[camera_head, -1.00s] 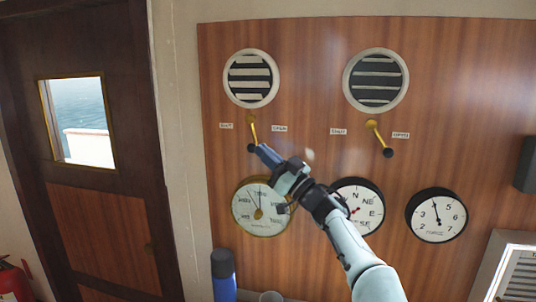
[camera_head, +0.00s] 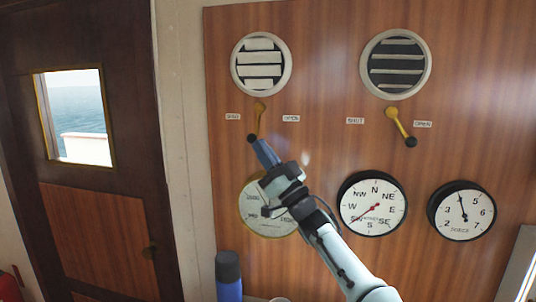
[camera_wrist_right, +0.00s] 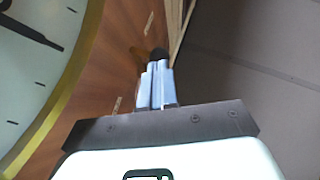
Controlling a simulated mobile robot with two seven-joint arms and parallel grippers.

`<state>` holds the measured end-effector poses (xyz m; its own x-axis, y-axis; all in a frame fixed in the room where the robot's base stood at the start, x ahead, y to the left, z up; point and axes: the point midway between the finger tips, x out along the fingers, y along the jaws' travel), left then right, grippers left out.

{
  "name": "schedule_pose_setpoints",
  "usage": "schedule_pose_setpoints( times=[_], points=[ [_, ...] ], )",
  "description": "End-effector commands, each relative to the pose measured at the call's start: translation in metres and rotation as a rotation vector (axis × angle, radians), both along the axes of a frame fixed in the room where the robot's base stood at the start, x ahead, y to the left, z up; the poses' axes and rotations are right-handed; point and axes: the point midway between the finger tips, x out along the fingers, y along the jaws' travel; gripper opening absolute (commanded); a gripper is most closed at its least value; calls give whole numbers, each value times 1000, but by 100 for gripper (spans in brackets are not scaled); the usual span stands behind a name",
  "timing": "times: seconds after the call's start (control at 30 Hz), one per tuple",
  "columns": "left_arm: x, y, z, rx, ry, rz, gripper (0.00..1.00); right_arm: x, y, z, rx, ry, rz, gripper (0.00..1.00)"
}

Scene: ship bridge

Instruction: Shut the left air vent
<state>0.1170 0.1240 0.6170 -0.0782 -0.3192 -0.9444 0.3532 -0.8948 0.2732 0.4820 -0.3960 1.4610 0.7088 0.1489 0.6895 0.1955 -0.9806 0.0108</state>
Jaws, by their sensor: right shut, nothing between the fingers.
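The left air vent (camera_head: 261,63) is a round white-rimmed grille with wide pale slats and narrow dark gaps. Below it, its yellow lever (camera_head: 260,117) hangs down, leaning slightly left toward the SHUT label (camera_head: 232,117), its black knob (camera_head: 253,138) low. The OPEN label (camera_head: 291,118) is to the right. My right gripper (camera_head: 264,152) is shut and empty, its blue fingertips just below and right of the knob; I cannot tell if they touch. In the right wrist view the fingers (camera_wrist_right: 157,84) point at the dark knob (camera_wrist_right: 158,55). My left gripper is out of view.
The right vent (camera_head: 396,64) has thin slats with wide dark gaps; its lever (camera_head: 397,122) leans right toward OPEN. Dials hang below, one partly behind my right gripper, beside the compass dial (camera_head: 373,204). A door (camera_head: 100,220) stands at left.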

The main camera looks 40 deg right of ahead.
Motion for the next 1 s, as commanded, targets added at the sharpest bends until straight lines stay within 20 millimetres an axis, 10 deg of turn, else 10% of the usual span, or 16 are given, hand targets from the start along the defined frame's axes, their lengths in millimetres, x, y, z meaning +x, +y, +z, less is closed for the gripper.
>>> schedule_pose_setpoints(
  times=[1.0],
  points=[
    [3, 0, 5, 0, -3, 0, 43, 14, 12, -2, -2, 0, 1, 0]
  ],
)
